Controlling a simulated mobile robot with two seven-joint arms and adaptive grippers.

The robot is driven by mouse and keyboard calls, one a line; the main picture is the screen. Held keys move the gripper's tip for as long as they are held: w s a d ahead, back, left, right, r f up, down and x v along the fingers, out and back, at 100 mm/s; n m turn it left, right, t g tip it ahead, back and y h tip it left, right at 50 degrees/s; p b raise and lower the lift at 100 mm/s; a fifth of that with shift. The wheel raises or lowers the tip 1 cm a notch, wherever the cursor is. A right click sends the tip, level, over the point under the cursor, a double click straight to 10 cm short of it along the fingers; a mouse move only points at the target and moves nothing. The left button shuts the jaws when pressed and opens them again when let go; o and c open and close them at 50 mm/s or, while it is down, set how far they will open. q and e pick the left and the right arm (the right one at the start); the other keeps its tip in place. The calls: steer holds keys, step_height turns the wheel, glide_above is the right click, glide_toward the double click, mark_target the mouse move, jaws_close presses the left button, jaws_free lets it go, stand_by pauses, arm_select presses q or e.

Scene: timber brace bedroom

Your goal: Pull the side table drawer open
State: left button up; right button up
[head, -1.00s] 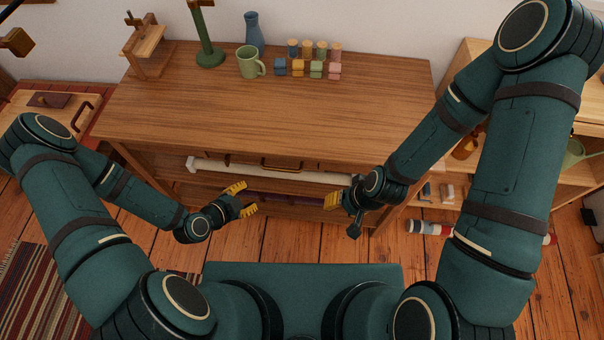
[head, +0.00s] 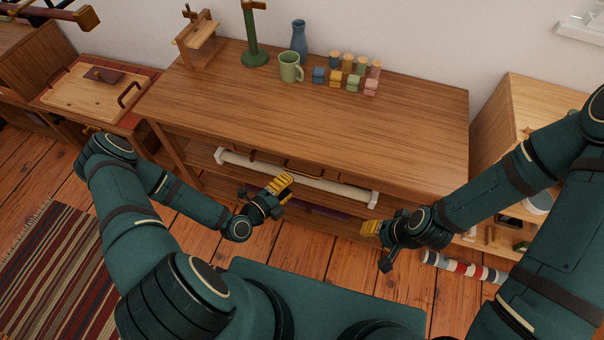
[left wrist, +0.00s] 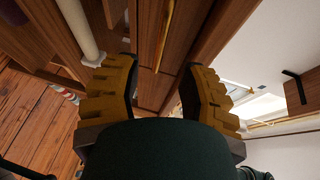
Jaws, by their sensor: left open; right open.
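The wooden side table (head: 330,115) stands ahead of me. Its drawer front lies under the overhanging top, and I cannot clearly tell whether it is flush. A brass bar handle (head: 302,172) shows on it, partly hidden behind the left gripper. In the left wrist view the handle (left wrist: 166,28) runs upright in the picture, beyond the fingertips and apart from them. My left gripper (head: 279,190) is open and empty just in front of the table; its spread yellow fingers (left wrist: 160,76) show in the wrist view. My right gripper (head: 372,229) is open and empty, further right, in front of the table.
A white rod (head: 320,187) with end caps lies below the drawer. A mug (head: 290,67), a blue vase (head: 299,40), a green stand (head: 251,35) and small coloured blocks (head: 354,84) stand along the tabletop's back. A striped roll (head: 462,267) lies on the floor at right.

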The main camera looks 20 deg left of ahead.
mark_target(301, 173)
arm_select(q)
steer(key=x, duration=0.7)
steer(key=shift+s+b, duration=0.1)
steer(key=shift+b, duration=0.3)
steer(key=shift+c, duration=0.4)
jaws_close()
